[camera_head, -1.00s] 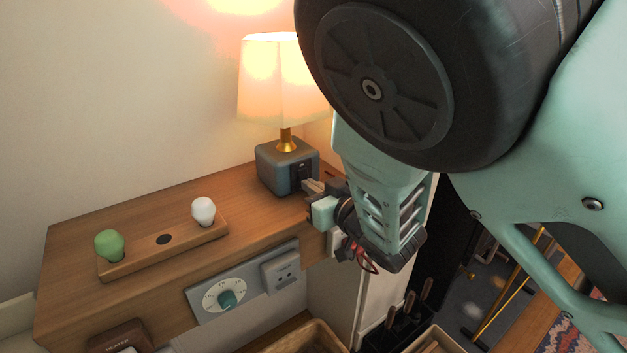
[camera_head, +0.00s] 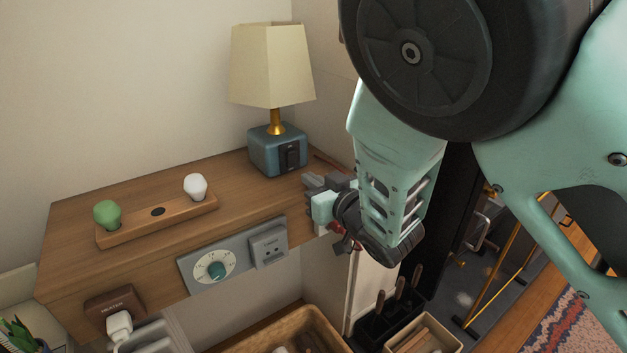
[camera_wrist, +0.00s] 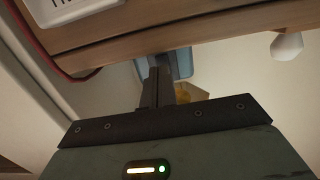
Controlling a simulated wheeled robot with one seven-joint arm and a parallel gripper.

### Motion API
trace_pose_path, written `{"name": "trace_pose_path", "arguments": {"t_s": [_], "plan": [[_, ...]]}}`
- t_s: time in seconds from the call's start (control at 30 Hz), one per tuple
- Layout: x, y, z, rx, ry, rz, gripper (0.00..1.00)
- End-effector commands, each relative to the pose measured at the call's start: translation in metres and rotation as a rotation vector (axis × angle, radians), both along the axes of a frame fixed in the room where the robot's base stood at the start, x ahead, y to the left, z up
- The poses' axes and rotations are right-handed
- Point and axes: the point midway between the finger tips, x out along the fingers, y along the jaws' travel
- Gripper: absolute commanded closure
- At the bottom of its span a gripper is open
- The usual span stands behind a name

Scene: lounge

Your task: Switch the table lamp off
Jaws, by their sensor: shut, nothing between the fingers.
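The table lamp (camera_head: 271,66) stands at the back right of the wooden shelf. Its cream shade is unlit. Its blue-grey base (camera_head: 264,150) has a dark switch (camera_head: 290,156) on the front right face; the switch's exact position is too small to tell. My gripper (camera_head: 310,189) is shut and empty, in front of the lamp base and apart from it. In the wrist view my gripper's fingers (camera_wrist: 158,88) are together, with part of the blue lamp base (camera_wrist: 181,64) behind them.
A wooden holder (camera_head: 160,225) with a green bulb (camera_head: 107,214) and a white bulb (camera_head: 195,187) lies left on the shelf. A dial panel (camera_head: 200,270) and socket (camera_head: 268,246) are on its front.

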Motion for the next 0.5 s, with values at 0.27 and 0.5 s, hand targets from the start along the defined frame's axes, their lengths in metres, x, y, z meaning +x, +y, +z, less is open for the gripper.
{"name": "trace_pose_path", "arguments": {"t_s": [0.27, 0.5], "plan": [[-0.027, -0.019, -0.005, 0.0, 0.002, -0.001, 1.0], [-0.057, -0.04, -0.01, -0.001, 0.003, -0.002, 1.0]]}}
